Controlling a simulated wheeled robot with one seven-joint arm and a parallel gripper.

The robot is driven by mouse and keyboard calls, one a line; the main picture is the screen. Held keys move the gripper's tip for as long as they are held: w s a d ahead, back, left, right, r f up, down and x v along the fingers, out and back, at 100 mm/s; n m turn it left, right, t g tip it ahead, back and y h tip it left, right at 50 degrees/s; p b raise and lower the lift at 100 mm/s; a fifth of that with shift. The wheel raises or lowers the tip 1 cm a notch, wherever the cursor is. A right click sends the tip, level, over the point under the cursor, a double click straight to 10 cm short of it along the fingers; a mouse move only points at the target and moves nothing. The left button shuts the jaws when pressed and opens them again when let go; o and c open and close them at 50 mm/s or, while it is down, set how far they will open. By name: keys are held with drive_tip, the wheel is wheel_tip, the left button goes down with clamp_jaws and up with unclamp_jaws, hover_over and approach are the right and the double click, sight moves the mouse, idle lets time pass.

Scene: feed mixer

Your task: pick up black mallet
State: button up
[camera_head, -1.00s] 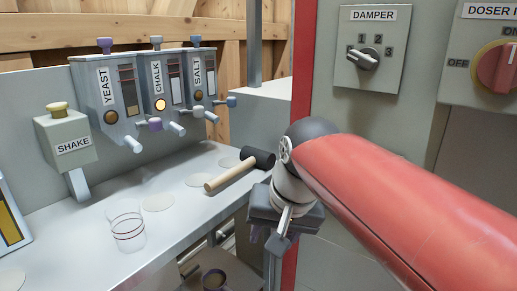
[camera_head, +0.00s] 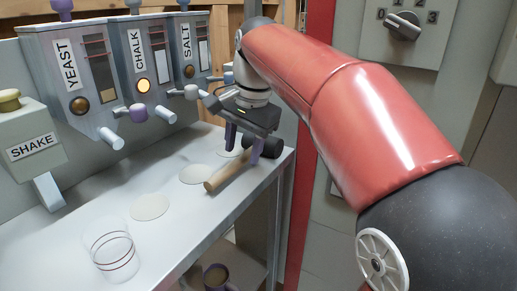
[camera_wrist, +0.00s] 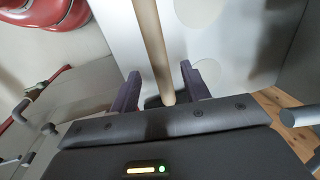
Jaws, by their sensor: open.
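The black mallet has a pale wooden handle (camera_head: 228,172) and a dark head (camera_head: 276,146). It lies on the metal counter (camera_head: 170,238), near the counter's right end, with the handle pointing toward the front left. My gripper (camera_head: 242,150) is over the mallet with its purple fingers pointing down, near the head end of the handle. In the wrist view the handle (camera_wrist: 152,45) runs between the two spread fingers of my gripper (camera_wrist: 161,88). The fingers stand apart on either side of it. The head is mostly hidden behind the gripper body there.
YEAST (camera_head: 82,75), CHALK (camera_head: 142,65) and SALT (camera_head: 188,55) dispensers hang above the counter, with spouts and knobs close to my gripper. A clear cup (camera_head: 112,257) stands at the front left. A SHAKE box (camera_head: 28,140) is at the left.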

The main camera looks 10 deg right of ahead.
sight(241, 157)
drive_tip(key=shift+w+a+f, duration=0.1)
drive_tip(key=shift+a+f, duration=0.05)
drive_tip(key=shift+f, duration=0.55)
drive_tip(key=shift+w+a+f, duration=0.1)
drive_tip(key=shift+f, duration=0.55)
drive_tip(key=shift+r, duration=0.1)
clamp_jaws()
wheel_tip(241, 157, up, 10)
drive_tip(key=p, duration=0.1)
drive_tip(key=shift+p, duration=0.3)
drive_tip(key=c, duration=0.6)
unclamp_jaws()
clamp_jaws()
